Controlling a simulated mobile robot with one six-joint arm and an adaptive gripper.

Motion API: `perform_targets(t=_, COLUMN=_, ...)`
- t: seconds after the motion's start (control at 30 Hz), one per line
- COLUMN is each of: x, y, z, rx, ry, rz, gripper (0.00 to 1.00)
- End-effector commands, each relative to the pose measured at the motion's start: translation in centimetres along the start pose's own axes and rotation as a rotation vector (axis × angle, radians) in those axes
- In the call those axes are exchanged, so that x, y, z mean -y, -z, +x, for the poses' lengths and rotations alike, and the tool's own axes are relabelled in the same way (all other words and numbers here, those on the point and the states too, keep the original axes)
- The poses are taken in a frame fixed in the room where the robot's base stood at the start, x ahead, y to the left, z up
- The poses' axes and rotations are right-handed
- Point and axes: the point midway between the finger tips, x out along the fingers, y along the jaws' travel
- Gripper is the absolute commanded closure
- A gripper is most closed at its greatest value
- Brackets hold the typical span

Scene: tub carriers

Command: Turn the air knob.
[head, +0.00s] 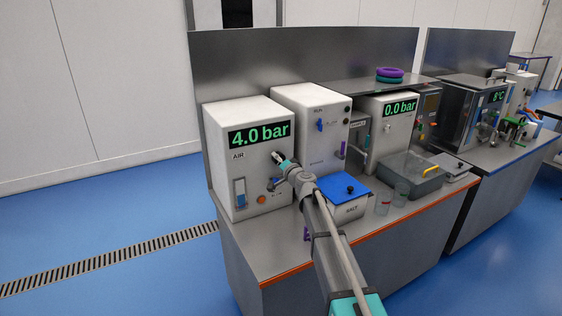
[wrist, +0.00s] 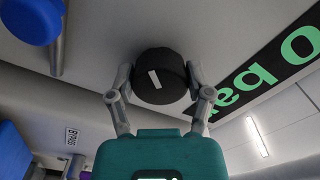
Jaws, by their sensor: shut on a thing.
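The air box (head: 245,180) is a pale cabinet at the left end of the bench, labelled AIR, with a green display reading 4.0 bar (head: 259,134). The air knob (wrist: 160,76) is round and black with a white mark, seen against the pale panel in the wrist view. My gripper (wrist: 160,78) is shut on the knob, with one finger on each side of it. In the head view my gripper (head: 281,159) reaches the right part of the box front, and the knob is mostly hidden there. The wrist view is turned over, so the display (wrist: 262,75) looks upside down.
Below on the box are a blue switch (head: 240,192) and an orange button (head: 262,199). In the wrist view a blue handle (wrist: 32,18) is at upper left.

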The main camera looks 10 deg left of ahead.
Motion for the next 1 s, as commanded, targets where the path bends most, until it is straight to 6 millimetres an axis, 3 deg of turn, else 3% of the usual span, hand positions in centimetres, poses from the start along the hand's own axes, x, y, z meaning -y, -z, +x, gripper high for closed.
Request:
perform_targets(t=0.3, x=-0.1, y=0.21, z=0.13, rx=-0.004, ry=-0.002, rz=0.001, gripper=0.82)
perform_targets(t=0.33, x=-0.1, y=0.2, z=0.12, rx=-0.004, ry=-0.002, rz=0.001, gripper=0.28)
perform_targets(t=0.5, x=-0.05, y=0.12, z=0.07, rx=-0.002, ry=-0.001, rz=0.001, gripper=0.0)
perform_targets(t=1.0, x=0.01, y=-0.02, z=-0.23, rx=0.0, ry=0.0, rz=0.001, gripper=0.0)
